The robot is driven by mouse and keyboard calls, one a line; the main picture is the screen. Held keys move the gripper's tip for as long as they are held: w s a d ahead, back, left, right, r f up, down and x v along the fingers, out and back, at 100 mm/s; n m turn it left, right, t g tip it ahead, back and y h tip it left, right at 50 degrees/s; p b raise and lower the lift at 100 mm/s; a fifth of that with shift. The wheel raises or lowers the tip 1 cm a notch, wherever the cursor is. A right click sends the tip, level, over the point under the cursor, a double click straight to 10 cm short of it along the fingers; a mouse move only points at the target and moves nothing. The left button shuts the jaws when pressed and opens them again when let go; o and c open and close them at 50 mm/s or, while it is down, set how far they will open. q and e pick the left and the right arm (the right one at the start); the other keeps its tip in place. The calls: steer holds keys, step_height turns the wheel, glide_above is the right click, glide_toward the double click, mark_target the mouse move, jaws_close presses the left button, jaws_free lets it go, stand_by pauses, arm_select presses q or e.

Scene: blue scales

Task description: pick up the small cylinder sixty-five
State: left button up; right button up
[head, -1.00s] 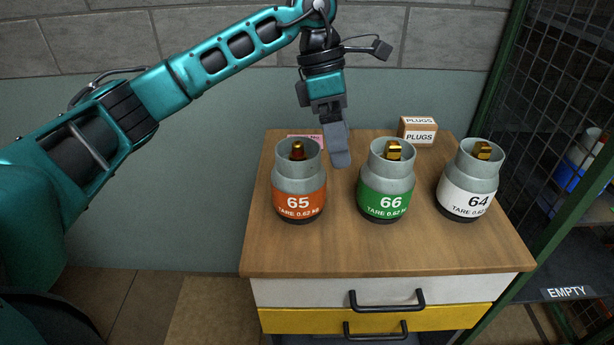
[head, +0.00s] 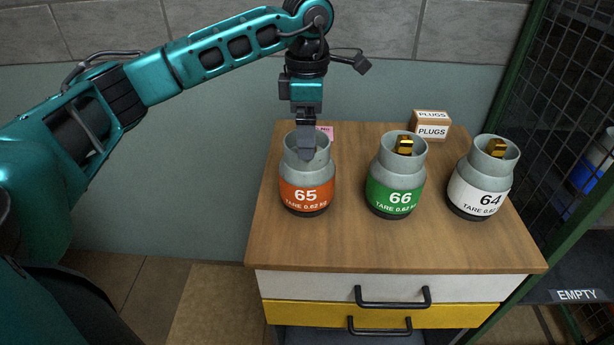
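The small cylinder sixty-five (head: 307,188) stands upright at the left of the wooden cabinet top. It is grey with an orange label reading 65. My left gripper (head: 306,150) points straight down, with its fingertips inside the cylinder's open collar. The gripper hides the valve seen there earlier. I see the fingers nearly edge-on, so I cannot tell whether they are open or shut on the valve. My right gripper is not in view.
Cylinder 66 (head: 396,178) with a green label and cylinder 64 (head: 482,182) with a white label stand to the right. A PLUGS box (head: 431,127) and a pink note (head: 326,132) lie behind. The cabinet top's front (head: 390,245) is clear. A green mesh cage is at the right.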

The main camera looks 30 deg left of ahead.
mark_target(307, 171)
arm_select(q)
step_height(307, 171, down, 4)
steer(key=shift+r, duration=0.15)
steer(key=shift+r, duration=0.1)
steer(key=c, duration=1.7)
